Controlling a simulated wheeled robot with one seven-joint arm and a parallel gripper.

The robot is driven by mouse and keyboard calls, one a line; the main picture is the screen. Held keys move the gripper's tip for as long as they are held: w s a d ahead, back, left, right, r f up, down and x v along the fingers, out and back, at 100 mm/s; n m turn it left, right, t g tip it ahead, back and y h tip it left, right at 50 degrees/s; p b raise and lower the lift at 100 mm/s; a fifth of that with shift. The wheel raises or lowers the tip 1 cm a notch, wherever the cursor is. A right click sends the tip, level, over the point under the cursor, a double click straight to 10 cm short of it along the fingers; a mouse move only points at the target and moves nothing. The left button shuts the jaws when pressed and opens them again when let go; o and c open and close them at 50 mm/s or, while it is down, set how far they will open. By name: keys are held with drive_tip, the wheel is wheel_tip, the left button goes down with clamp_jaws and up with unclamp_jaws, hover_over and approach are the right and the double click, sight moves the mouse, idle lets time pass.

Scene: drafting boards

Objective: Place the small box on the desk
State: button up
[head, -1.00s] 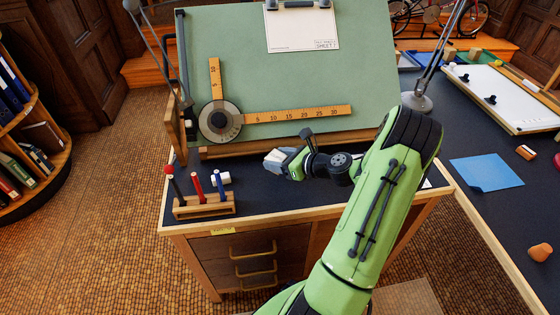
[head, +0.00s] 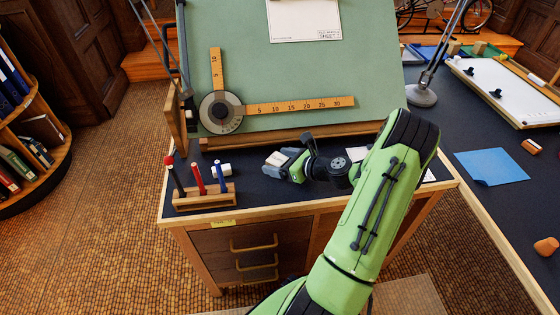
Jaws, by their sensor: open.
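A small pale box (head: 276,158) is at the tips of my gripper (head: 281,166), over the dark top of the desk (head: 252,191), just in front of the tilted drafting board. My gripper is open and low over the desk, its fingers pointing left. Part of the box is hidden by the fingers. I cannot tell whether the fingers still touch it, though it appears to be at desk level.

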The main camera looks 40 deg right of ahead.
drive_tip(key=shift+s+r, duration=0.1)
drive_tip(key=shift+r, duration=0.1)
drive_tip(key=p+v, duration=0.3)
drive_tip(key=v, duration=0.8)
drive_tip(key=shift+s+r, duration=0.25)
drive_tip(key=w+a+r+n+g+y, duration=0.15)
drive_tip(key=a+r+n+g, duration=0.25)
drive_tip(key=a+n, duration=0.5)
drive_tip(key=w+a+r+n+g+h, duration=0.15)
drive_tip(key=a+r+n+g, duration=0.25)
drive_tip(key=a+n, duration=0.5)
drive_tip(key=s+a+r+n+h, duration=0.2)
drive_tip(key=s+a+r+n, duration=0.7)
drive_tip(key=s+n, duration=0.4)
drive_tip(key=a+n, duration=0.1)
drive_tip(key=n, duration=0.1)
drive_tip(key=shift+a+r+n+h, duration=0.3)
drive_tip(key=shift+n, duration=0.1)
